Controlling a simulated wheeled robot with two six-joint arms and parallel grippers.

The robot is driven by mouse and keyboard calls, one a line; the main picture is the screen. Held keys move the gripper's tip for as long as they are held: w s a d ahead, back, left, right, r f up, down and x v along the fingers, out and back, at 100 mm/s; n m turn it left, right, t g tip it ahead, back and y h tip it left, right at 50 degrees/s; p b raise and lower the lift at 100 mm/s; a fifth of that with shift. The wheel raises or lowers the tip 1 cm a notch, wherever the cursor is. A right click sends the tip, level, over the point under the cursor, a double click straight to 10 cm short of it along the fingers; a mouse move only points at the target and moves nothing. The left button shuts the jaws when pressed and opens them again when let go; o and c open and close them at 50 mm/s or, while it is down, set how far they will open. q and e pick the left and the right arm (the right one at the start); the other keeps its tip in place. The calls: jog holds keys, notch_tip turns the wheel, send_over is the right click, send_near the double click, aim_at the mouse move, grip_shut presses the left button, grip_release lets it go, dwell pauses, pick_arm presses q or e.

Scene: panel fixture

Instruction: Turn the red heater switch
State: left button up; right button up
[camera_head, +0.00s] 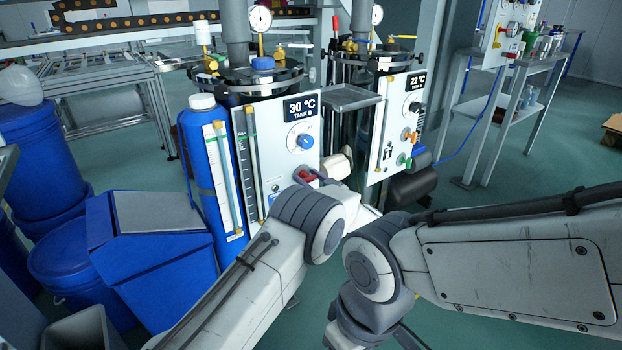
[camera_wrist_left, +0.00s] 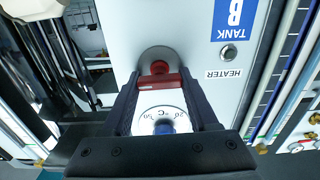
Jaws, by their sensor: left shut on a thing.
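The red heater switch (camera_head: 305,175) is on the white Tank B panel (camera_head: 250,155), low on its right side. My left arm reaches to it and partly hides it. In the left wrist view the red switch (camera_wrist_left: 160,80) sits on a round grey base, beside the "HEATER" label (camera_wrist_left: 224,73). My left gripper (camera_wrist_left: 158,84) is shut on the red switch, with one dark finger on each side. How far the switch is turned is hard to tell. My right arm crosses the lower right of the head view; its gripper is not in view.
A blue knob (camera_head: 306,141) with a dial is above the switch, below the "30 °C TANK B" display (camera_head: 300,108). The Tank D panel (camera_head: 395,125) stands to the right. A blue bin (camera_head: 150,245) and blue barrels (camera_head: 45,150) stand at the left.

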pick_arm(q)
jog(key=n, duration=0.4)
jog(key=n+b, duration=0.1)
jog(key=n, duration=0.3)
jog(key=n+b, duration=0.2)
jog(key=n, duration=0.3)
jog(key=shift+s+f, duration=0.1)
jog(key=shift+f, duration=0.05)
jog(key=n+b, duration=0.3)
jog(key=n, duration=0.1)
jog(key=shift+n, duration=0.3)
dwell(0.4)
jog(key=o, duration=1.4)
jog(key=shift+a, duration=0.1)
